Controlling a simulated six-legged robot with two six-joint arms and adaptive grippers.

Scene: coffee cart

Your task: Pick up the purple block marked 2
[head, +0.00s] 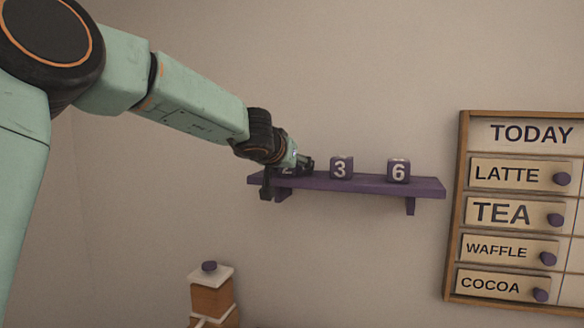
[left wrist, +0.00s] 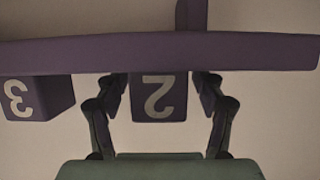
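The purple block marked 2 (head: 287,171) sits at the left end of the purple wall shelf (head: 370,184), mostly hidden behind my left gripper (head: 290,172) in the head view. In the left wrist view, which is upside down, the block marked 2 (left wrist: 157,98) shows between the two fingers of my left gripper (left wrist: 160,95). The fingers stand on either side of it, with a narrow gap visible at each side, so the gripper looks open around the block. The block rests on the shelf. My right gripper is in neither view.
Purple blocks marked 3 (head: 341,168) and 6 (head: 398,171) stand to the right on the same shelf. A wooden menu board (head: 464,195) hangs further right. A wood and white container (head: 211,292) with a dark knob stands below. The wall between is bare.

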